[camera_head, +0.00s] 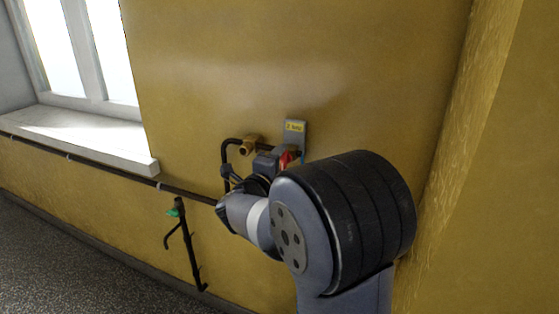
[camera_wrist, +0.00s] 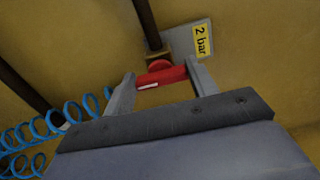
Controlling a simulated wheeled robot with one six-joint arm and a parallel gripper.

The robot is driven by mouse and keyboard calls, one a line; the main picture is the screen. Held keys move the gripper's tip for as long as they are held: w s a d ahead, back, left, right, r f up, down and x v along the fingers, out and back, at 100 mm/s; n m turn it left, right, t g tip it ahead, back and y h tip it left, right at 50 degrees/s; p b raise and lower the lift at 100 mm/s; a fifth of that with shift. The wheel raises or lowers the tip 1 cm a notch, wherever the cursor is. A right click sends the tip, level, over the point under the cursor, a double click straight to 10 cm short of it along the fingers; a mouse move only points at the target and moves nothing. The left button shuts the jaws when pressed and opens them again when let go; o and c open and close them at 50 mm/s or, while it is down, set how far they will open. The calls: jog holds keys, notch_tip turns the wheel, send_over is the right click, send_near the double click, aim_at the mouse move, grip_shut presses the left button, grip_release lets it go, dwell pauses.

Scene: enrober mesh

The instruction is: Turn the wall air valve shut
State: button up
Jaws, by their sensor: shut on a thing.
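The wall air valve has a red handle (camera_wrist: 161,76) that lies crosswise below a brass body (camera_wrist: 158,60) on a dark pipe in the wrist view. My gripper (camera_wrist: 160,78) has one finger at each end of the handle and is shut on it. In the head view the red handle (camera_head: 287,159) shows beside my gripper (camera_head: 279,160), low on the yellow wall. My own arm hides part of the valve and pipe there.
A grey plate with a yellow "2 bar" label (camera_head: 295,127) is behind the valve. A blue coiled hose (camera_wrist: 50,122) hangs left in the wrist view. A pipe with a green handle (camera_head: 174,212) stands lower left, below the window sill (camera_head: 90,135).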

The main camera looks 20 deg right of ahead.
dwell(0.4)
jog(key=o, duration=1)
jog(key=v, duration=1)
jog(key=shift+s+a, duration=0.25)
